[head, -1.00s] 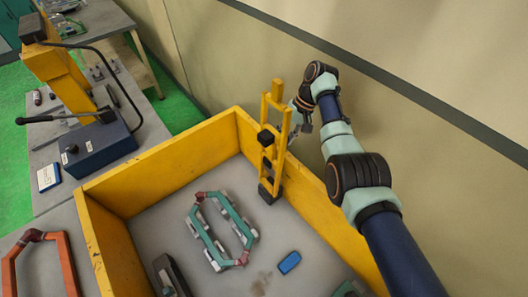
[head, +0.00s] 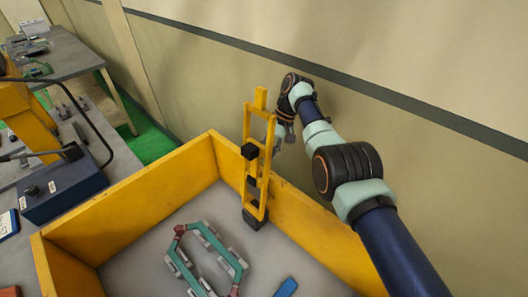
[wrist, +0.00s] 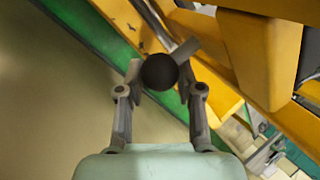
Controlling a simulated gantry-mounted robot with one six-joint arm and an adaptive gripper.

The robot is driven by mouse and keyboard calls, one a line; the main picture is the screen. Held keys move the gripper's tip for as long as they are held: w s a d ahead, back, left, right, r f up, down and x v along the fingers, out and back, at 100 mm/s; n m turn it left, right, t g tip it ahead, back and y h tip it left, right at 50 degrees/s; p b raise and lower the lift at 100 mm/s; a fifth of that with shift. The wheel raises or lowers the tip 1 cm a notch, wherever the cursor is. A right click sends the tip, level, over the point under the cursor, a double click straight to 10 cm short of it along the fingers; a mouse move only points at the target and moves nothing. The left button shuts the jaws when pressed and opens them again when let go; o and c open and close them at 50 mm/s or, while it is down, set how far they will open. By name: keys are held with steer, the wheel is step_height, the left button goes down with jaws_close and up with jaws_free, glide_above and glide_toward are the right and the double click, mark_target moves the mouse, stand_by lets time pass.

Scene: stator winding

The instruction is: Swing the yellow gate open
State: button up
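The yellow gate (head: 248,125) is an upright ladder-like frame with black blocks on it, standing at the back wall of the yellow bin in the head view. My gripper (head: 282,139) is just right of the gate, on its outer side. In the wrist view, my gripper (wrist: 160,76) has a finger on each side of a round black knob (wrist: 160,72), and both fingertips appear to touch it. A short grey piece runs from beside the knob towards the yellow parts. How the knob joins the gate is not clear.
The yellow bin (head: 130,200) has a grey floor with a green loop-shaped part (head: 212,240) and a blue block (head: 287,288). A plain wall (head: 420,160) runs close behind my arm. A blue box (head: 65,188) stands on the bench at left.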

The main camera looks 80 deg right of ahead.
steer(key=o, duration=0.5)
steer(key=shift+s+d+f, duration=0.15)
steer(key=shift+s+f, duration=0.45)
steer(key=shift+s, duration=0.25)
steer(key=shift+c, duration=0.2)
steer(key=shift+r, duration=0.15)
steer(key=shift+w+r, duration=0.1)
steer(key=shift+r, duration=0.1)
steer(key=shift+r, duration=0.25)
step_height(320, 180, up, 9)
steer(key=shift+w+r, duration=0.1)
steer(key=shift+r, duration=0.1)
